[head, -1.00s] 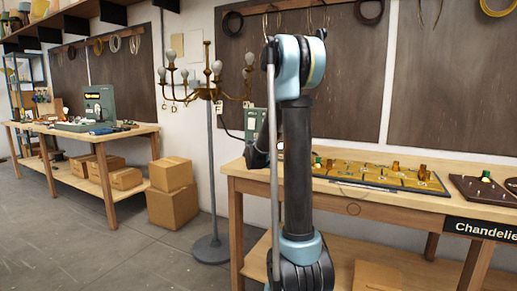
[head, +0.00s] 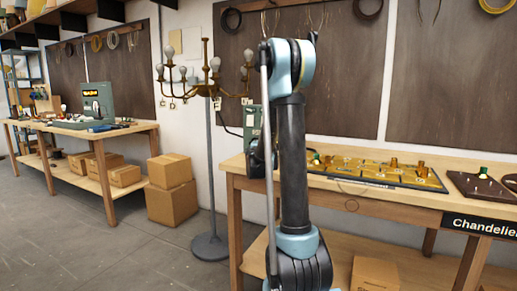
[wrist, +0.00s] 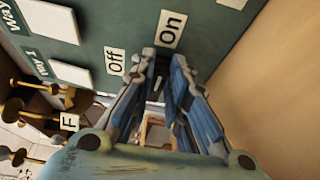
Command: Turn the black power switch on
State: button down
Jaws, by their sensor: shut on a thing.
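The green switch panel (wrist: 100,20) fills the top of the wrist view, with "Off" (wrist: 115,62) and "On" (wrist: 171,29) labels. My gripper (wrist: 163,58) is at the panel face beside these labels, its two blue-grey fingers close together at the tips. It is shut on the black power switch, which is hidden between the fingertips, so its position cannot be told. In the head view the panel (head: 252,118) stands at the bench's left end, partly behind my arm. The chandelier (head: 205,88) is on a stand to its left, its bulbs not visibly lit.
The right workbench (head: 350,198) carries a tray of brass parts (head: 380,172) and a dark board (head: 482,188). Cardboard boxes (head: 170,190) stand on the floor to the left. Another bench (head: 140,130) is farther left. Open floor lies between the benches.

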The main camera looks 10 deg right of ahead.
jog(key=shift+s+d, duration=0.1)
dwell(0.3)
jog(key=c, duration=1.6)
grip_release()
jog(key=shift+f, duration=0.1)
jog(key=shift+o, duration=0.2)
jog(key=v, duration=1.1)
jog(key=shift+s+a+f, duration=0.1)
jog(key=shift+s+a, duration=0.15)
jog(key=shift+s, duration=0.1)
